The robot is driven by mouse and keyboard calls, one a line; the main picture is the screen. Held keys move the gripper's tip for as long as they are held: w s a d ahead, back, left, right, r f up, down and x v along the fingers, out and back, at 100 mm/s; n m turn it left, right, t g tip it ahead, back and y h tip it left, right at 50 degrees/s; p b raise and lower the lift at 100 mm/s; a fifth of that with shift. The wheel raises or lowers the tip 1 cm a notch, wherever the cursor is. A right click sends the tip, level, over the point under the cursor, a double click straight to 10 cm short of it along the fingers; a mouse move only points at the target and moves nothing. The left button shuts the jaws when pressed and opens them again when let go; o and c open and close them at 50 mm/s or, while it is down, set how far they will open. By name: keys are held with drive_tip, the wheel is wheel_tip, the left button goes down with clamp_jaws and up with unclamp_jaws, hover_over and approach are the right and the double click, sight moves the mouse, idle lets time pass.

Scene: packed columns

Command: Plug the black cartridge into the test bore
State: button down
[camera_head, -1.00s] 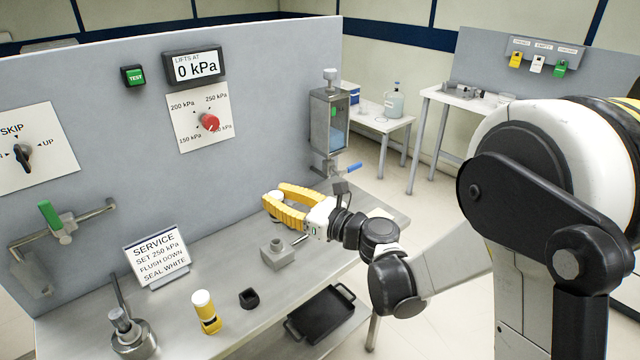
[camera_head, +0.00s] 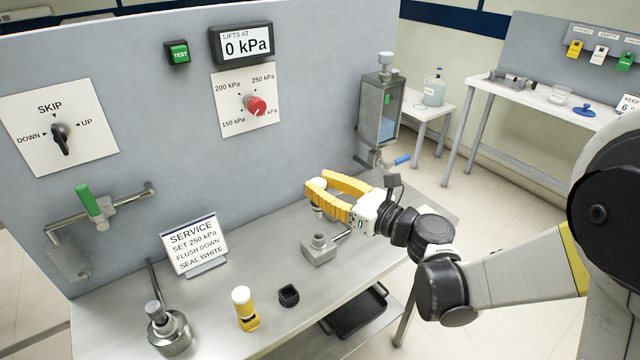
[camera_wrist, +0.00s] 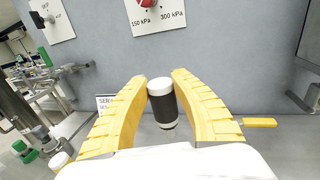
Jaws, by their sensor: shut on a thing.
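The black cartridge (camera_wrist: 162,106) has a white cap and stands upright between my yellow fingers in the wrist view. My gripper (camera_wrist: 160,92) is shut on it. In the head view my gripper (camera_head: 312,194) holds it above the bench and hides most of its body; its white cap (camera_head: 319,183) shows. A grey block with a raised round socket (camera_head: 319,247), which looks like the test bore, sits on the bench below and nearer the camera than my gripper. The cartridge is apart from it. The inside of the socket is not clear.
A yellow cartridge (camera_head: 244,307) with a white cap and an empty black holder (camera_head: 289,295) stand at the bench front. A metal pot (camera_head: 169,331) and a service sign (camera_head: 194,245) are left. A dark tray (camera_head: 362,312) lies below the bench edge. The panel (camera_head: 320,110) rises behind.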

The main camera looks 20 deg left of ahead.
sight(320, 218)
drive_tip(key=shift+f+b, duration=2.1)
drive_tip(key=shift+f, duration=0.5)
drive_tip(key=shift+b, duration=0.35)
drive_tip(key=shift+f+b, duration=0.55)
drive_tip(key=shift+f, duration=1.05)
drive_tip(key=c, duration=1.1)
unclamp_jaws()
drive_tip(key=v, duration=1.2)
